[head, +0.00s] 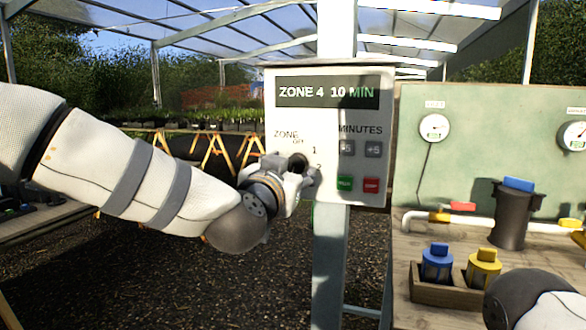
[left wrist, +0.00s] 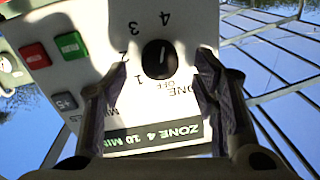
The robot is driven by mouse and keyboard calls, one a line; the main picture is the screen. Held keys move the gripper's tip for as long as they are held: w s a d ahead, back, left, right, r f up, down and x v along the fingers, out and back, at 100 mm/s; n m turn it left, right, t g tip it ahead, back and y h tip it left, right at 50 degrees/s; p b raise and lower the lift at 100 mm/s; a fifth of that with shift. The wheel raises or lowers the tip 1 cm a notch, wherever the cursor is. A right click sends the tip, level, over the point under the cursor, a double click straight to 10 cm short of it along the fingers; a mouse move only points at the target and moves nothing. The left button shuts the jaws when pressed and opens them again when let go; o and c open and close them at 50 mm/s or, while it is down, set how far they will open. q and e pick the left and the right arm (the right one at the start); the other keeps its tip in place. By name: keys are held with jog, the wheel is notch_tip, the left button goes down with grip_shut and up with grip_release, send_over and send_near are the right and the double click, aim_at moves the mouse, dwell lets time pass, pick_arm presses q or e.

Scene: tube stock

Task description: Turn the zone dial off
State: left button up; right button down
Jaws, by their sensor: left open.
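The zone dial is a round black knob (left wrist: 158,59) with a white mark on a white control box (head: 325,205). In the left wrist view, which shows the panel upside down, the mark points toward the 4 and OFF lies on the opposite side. The display (head: 328,92) reads "ZONE 4 10 MIN". My left gripper (head: 293,172) is at the dial, which it partly hides in the head view. In the left wrist view its open fingers (left wrist: 163,62) stand either side of the knob, with gaps showing. My right gripper is out of view.
Minutes buttons (head: 373,149), a green button (head: 344,183) and a red button (head: 371,185) sit right of the dial. The box is on a grey post (head: 331,265). At right, a bench holds a black canister (head: 512,218) and a wooden tray (head: 432,293) with blue- and yellow-capped items.

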aim_at(295, 167)
pick_arm(q)
jog(key=shift+w+d+f, duration=0.15)
jog(key=shift+w+f, duration=0.05)
jog(key=shift+w, duration=0.45)
jog(key=shift+w+d+f, duration=0.15)
jog(key=shift+w, duration=0.45)
jog(key=shift+w+r, duration=0.15)
jog(key=shift+w, duration=0.05)
jog(key=shift+s+r, duration=0.1)
jog(key=shift+c, duration=0.9)
jog(key=c, duration=1)
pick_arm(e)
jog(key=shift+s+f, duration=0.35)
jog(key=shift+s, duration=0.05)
